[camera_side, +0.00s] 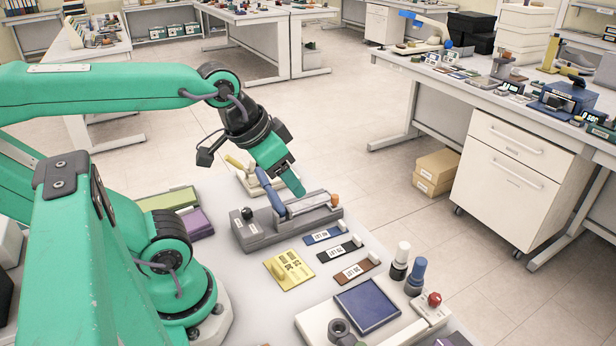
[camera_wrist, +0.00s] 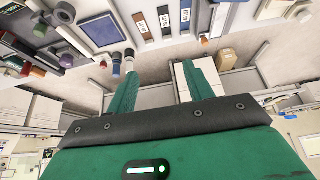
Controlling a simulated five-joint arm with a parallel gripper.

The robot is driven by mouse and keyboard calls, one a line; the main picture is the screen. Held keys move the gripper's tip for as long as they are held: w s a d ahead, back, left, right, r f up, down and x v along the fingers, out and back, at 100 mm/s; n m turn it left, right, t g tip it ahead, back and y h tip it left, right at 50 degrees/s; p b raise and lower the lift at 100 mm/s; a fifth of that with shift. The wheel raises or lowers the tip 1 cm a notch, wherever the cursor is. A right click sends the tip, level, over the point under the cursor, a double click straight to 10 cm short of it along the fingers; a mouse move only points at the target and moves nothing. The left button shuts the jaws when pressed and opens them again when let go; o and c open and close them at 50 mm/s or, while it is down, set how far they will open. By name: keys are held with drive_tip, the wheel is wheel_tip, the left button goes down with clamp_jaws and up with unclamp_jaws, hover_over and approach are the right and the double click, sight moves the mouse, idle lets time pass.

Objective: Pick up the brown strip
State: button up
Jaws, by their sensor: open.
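The brown strip (camera_side: 357,272) lies flat on the bench with a white label and a pale knob on it. It is the nearest of a row of three strips, with a black strip (camera_side: 340,250) and a blue strip (camera_side: 323,236) beyond it. In the wrist view the brown strip (camera_wrist: 142,24) is at the top, left of the other two. My gripper (camera_side: 298,188) is raised over the grey device, back and left of the strips. In the wrist view its green fingers (camera_wrist: 163,80) are apart with nothing held between them.
The grey device (camera_side: 290,220) with a blue lever stands behind the strips. A yellow plate (camera_side: 289,270) lies left of the brown strip, and a blue pad (camera_side: 368,305) in front. White-capped (camera_side: 400,260) and blue (camera_side: 415,276) bottles stand to the right. Space above the strips is clear.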

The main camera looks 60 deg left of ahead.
drive_tip(key=shift+w, duration=0.15)
drive_tip(key=g, duration=0.3)
hover_over(358, 267)
drive_tip(key=s+a, duration=0.2)
drive_tip(key=s, duration=0.1)
drive_tip(key=s+x, duration=0.1)
drive_tip(key=x, duration=0.4)
drive_tip(key=w+f, duration=0.2)
drive_tip(key=f, duration=0.1)
drive_tip(key=w+d+f+g, duration=0.1)
drive_tip(key=w+f, duration=0.1)
drive_tip(key=f, duration=0.2)
drive_tip(key=w+d+f+g, duration=0.1)
drive_tip(key=w+f, duration=0.2)
drive_tip(key=shift+f+n, duration=0.3)
drive_tip(key=shift+n, duration=0.1)
drive_tip(key=shift+w+d+f+g, duration=0.15)
drive_tip(key=shift+f+g, duration=0.15)
drive_tip(key=shift+f, duration=4.1)
drive_tip(key=c, duration=1.1)
